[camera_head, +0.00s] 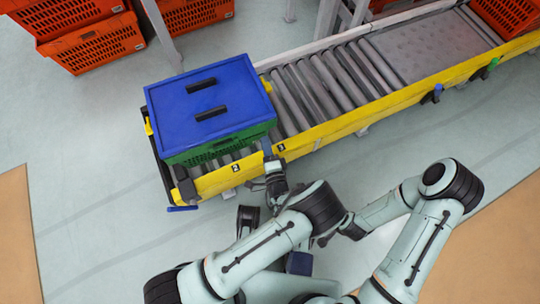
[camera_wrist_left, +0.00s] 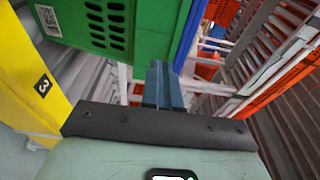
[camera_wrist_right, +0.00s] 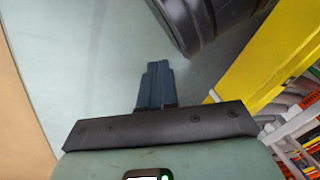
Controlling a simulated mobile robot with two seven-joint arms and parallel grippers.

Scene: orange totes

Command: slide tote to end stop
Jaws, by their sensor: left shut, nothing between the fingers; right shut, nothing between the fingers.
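A green tote (camera_head: 225,146) with a blue lid (camera_head: 205,98) sits at the left end of the roller conveyor. A dark end stop (camera_head: 164,172) crosses that end, close beside the tote; the lid hides whether they touch. My left gripper (camera_head: 268,150) is shut and empty, its blue fingers at the tote's near right corner. In the left wrist view the fingers (camera_wrist_left: 163,86) lie beside the green wall (camera_wrist_left: 103,25); I cannot tell whether they touch it. My right gripper (camera_wrist_right: 156,85) is shut and empty over the floor in the right wrist view.
The rollers (camera_head: 325,82) right of the tote are clear. A yellow rail (camera_head: 350,122) runs along the conveyor's near side. Orange totes (camera_head: 107,42) are stacked at the back left, and another (camera_head: 505,14) stands at the far right. Open floor (camera_head: 85,185) lies to the left.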

